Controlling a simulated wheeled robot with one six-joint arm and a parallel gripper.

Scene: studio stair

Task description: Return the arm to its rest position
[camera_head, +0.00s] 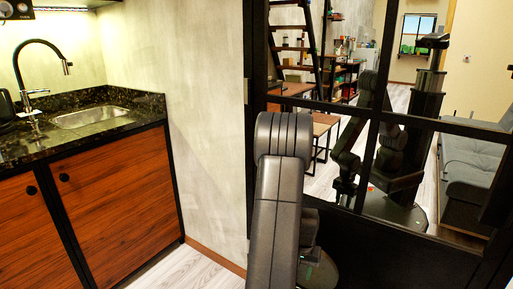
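My arm rises in the lower middle of the head view, with its grey links folded and a bent joint at the top. It stands in front of the wall corner and the dark-framed glass partition. My gripper cannot be made out, so whether it is open or shut is hidden. A dark robot-like shape with a column and an arm shows in the glass panes at the right, seemingly my own reflection.
At the left is a kitchenette with a dark countertop (30,145), a sink (90,117), a black tap (40,45) and wooden cabinets (120,200). The black-framed partition (385,245) stands close behind my arm. A grey sofa (470,165) shows at the right. Some pale floor (190,270) is clear.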

